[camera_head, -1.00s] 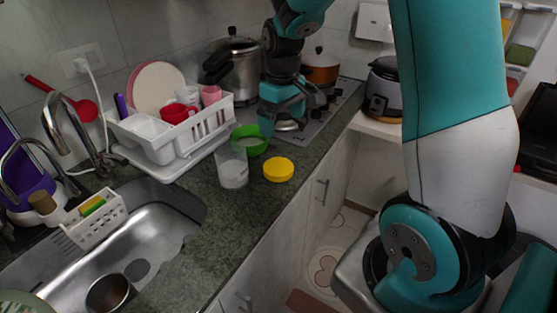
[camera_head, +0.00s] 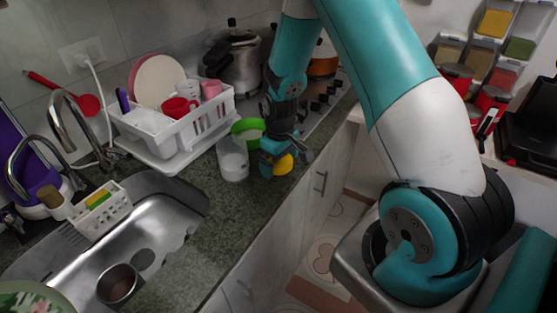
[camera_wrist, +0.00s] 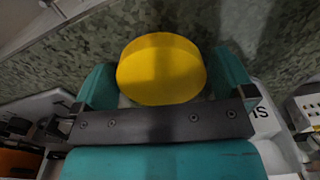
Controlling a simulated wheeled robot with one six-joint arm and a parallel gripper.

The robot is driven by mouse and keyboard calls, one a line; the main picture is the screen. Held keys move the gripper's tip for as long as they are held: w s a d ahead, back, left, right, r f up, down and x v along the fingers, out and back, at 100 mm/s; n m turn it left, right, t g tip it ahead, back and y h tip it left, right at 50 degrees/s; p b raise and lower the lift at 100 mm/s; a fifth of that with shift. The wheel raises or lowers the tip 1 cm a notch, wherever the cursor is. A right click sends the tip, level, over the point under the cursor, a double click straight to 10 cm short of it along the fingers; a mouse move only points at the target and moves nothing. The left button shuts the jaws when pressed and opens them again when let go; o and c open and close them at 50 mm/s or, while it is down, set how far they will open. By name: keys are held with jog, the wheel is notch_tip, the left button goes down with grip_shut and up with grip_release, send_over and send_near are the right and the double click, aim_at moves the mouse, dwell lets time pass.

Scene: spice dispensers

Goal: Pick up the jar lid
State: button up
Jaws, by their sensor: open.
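The jar lid (camera_head: 284,164) is a round yellow disc on the green-grey stone counter, near its front edge. My gripper (camera_head: 276,168) is over the lid and partly hides it in the head view. In the wrist view the lid (camera_wrist: 162,70) lies between the two teal fingers of my gripper (camera_wrist: 160,82), which are open, one on each side. I cannot tell whether the fingers touch the lid. A clear jar (camera_head: 232,160) with white contents stands upright just left of my gripper.
A green bowl (camera_head: 247,126) sits behind the jar. A white dish rack (camera_head: 172,128) with cups and plates stands to the left, above the steel sink (camera_head: 150,225). A pressure cooker (camera_head: 243,72) stands at the back. The counter in front of the jar is clear.

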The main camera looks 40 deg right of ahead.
jog(key=shift+f, duration=0.3)
jog(key=c, duration=0.7)
jog(key=shift+r, duration=0.1)
